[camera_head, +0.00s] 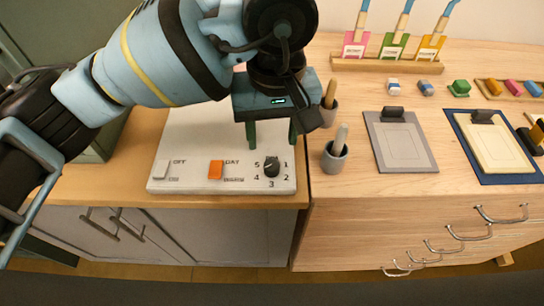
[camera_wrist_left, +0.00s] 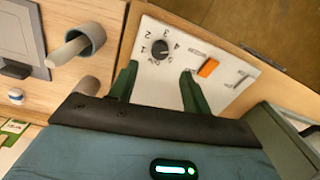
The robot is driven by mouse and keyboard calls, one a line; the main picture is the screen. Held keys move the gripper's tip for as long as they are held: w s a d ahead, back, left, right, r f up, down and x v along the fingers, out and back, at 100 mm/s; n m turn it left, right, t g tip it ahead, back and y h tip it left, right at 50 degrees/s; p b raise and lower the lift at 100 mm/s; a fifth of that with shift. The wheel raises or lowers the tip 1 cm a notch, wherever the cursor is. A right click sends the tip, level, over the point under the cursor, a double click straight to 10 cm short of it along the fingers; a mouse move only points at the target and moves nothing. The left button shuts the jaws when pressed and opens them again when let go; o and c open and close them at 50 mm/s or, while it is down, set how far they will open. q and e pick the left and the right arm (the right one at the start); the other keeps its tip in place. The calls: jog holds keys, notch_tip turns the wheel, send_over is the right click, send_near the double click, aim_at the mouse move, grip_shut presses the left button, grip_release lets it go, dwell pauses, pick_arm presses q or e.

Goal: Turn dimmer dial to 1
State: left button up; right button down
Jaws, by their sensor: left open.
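The dimmer dial (camera_head: 272,167) is a round black knob at the right end of a white control panel (camera_head: 200,184), ringed by the numbers 1 to 5. Its pointer is too small to read surely. The dial also shows in the left wrist view (camera_wrist_left: 159,48), beyond the fingertips. My left gripper (camera_head: 272,136) is open and empty, with its green fingers pointing down behind the dial in the head view. In the left wrist view the gripper (camera_wrist_left: 158,78) has its two fingers apart, with the dial roughly between their lines. The fingers appear clear of the dial.
The panel also carries an orange DAY switch (camera_head: 216,170) and a white OFF switch (camera_head: 161,169). A grey mortar with pestle (camera_head: 335,157) stands close right of the panel, with another cup (camera_head: 328,112) behind it. A grey clipboard (camera_head: 401,142) lies farther right.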

aim_at(272, 165)
pick_arm(q)
notch_tip(272, 165, down, 8)
jog(key=shift+a+r, duration=0.1)
jog(key=shift+r, duration=0.1)
dwell(0.3)
jog(key=c, duration=1)
